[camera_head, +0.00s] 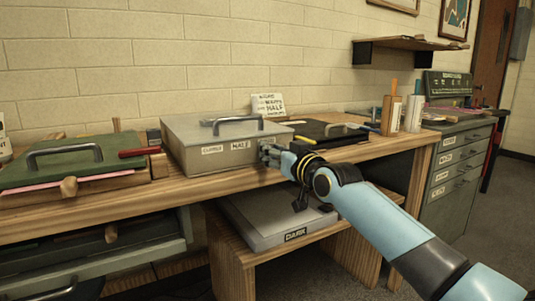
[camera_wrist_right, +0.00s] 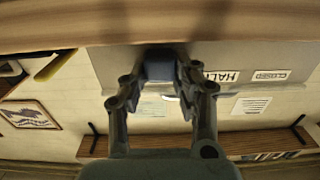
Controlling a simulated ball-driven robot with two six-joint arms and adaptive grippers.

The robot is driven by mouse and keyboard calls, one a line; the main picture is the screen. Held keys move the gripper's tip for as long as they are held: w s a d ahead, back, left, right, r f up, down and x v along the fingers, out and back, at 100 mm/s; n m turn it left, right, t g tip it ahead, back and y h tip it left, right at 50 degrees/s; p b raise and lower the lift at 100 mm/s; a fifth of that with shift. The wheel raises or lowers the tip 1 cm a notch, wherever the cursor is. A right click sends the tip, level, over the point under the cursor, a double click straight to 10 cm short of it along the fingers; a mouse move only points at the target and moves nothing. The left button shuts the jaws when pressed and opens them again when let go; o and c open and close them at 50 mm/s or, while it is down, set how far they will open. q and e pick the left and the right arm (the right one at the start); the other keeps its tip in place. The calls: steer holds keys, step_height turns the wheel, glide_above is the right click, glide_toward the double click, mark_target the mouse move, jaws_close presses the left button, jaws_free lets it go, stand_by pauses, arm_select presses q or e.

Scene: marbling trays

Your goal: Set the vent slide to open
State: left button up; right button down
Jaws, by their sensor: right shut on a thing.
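The grey metal box (camera_head: 205,165) stands on the wooden bench, with a handle on its lid. Its front carries a CLOSED label (camera_head: 212,150) and a HALF label (camera_head: 240,145); both show upside down in the right wrist view. My right gripper (camera_head: 268,150) is at the box front, to the right of HALF. In the right wrist view the gripper (camera_wrist_right: 160,76) is shut on a dark blue-grey knob (camera_wrist_right: 160,66), taken as the vent slide. The knob is beyond HALF on the side away from CLOSED. No OPEN label shows; the gripper may hide it. My left gripper is out of view.
A green tray (camera_head: 40,178) with a handle lies left on the bench (camera_head: 120,205). A black case (camera_head: 340,140) and bottles (camera_head: 413,115) stand right. A grey box marked DARK (camera_head: 255,232) sits on a lower stand. A wall shelf (camera_head: 410,43) hangs above.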

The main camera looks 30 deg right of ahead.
steer(key=c, duration=1.4)
jaws_free()
steer(key=shift+c, duration=0.2)
steer(key=o, duration=0.4)
steer(key=shift+d, duration=0.25)
steer(key=shift+o, duration=0.2)
steer(key=shift+a, duration=0.1)
steer(key=s, duration=1.2)
steer(key=shift+d, duration=0.2)
